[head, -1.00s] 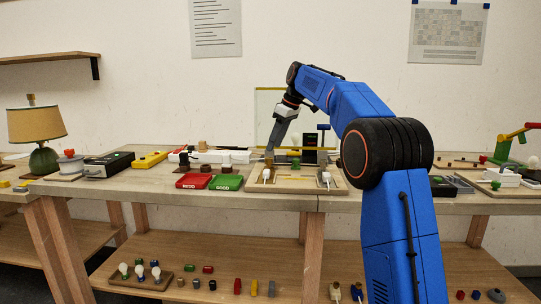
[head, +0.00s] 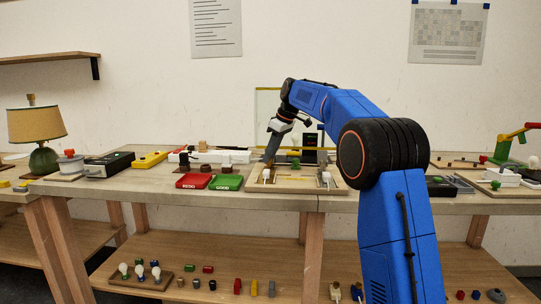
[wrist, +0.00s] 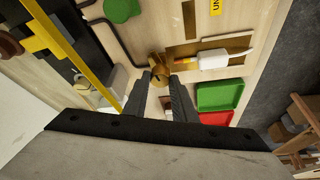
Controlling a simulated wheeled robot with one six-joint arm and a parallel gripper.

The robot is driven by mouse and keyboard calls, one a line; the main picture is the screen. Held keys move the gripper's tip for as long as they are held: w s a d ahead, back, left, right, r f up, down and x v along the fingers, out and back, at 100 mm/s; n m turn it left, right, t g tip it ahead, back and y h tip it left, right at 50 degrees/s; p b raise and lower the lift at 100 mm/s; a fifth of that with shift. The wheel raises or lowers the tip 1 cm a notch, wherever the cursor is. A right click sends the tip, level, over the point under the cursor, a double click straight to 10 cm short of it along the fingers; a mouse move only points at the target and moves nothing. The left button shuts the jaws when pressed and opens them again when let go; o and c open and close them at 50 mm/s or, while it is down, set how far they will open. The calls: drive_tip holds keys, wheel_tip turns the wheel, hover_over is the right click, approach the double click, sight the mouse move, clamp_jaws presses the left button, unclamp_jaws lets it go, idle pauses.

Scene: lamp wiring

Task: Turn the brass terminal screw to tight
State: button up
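The brass terminal screw (wrist: 158,72) shows in the wrist view at the tips of my gripper (wrist: 161,82). Its near end lies between the two dark fingertips. The fingers stand a small gap apart, and I cannot tell whether they touch the brass. In the head view my gripper (head: 269,157) points down and tilted at the left part of the light wooden wiring board (head: 295,187). The screw is hidden there by the fingers. A white connector (wrist: 213,60) lies to the right of the screw in the wrist view, and in front of my gripper in the head view (head: 266,174).
A red tray (head: 194,181) and a green tray (head: 228,183) lie left of the board. A green knob (head: 295,163) and a black box (head: 309,145) stand right of my gripper. A yellow bar (wrist: 62,45) crosses the wrist view at left.

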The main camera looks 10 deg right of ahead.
idle(0.3)
drive_tip(key=m, duration=0.2)
drive_tip(key=m+t+h, duration=0.1)
drive_tip(key=m, duration=0.1)
drive_tip(key=shift+s+a+m+h, duration=0.1)
drive_tip(key=shift+a+m+h, duration=0.1)
drive_tip(key=shift+m+h, duration=0.15)
drive_tip(key=m+h, duration=0.1)
drive_tip(key=m, duration=0.1)
drive_tip(key=m+h, duration=0.1)
drive_tip(key=m, duration=0.2)
drive_tip(key=shift+a+m+t, duration=0.2)
drive_tip(key=shift+m+t, duration=0.05)
drive_tip(key=shift+t, duration=0.05)
drive_tip(key=m+h, duration=0.1)
drive_tip(key=m, duration=0.1)
drive_tip(key=m+h, duration=0.1)
drive_tip(key=m, duration=0.2)
drive_tip(key=shift+a+m, duration=0.15)
drive_tip(key=shift+m, duration=0.15)
drive_tip(key=shift+m+g+h, duration=0.4)
drive_tip(key=shift+m+g, duration=0.05)
drive_tip(key=shift+m, duration=0.65)
drive_tip(key=shift+m+g+h, duration=0.35)
drive_tip(key=shift+m+g, duration=0.1)
drive_tip(key=shift+m, duration=0.65)
drive_tip(key=o, duration=1)
drive_tip(key=shift+o, duration=0.2)
drive_tip(key=shift+a+r, duration=0.1)
drive_tip(key=shift+r, duration=0.05)
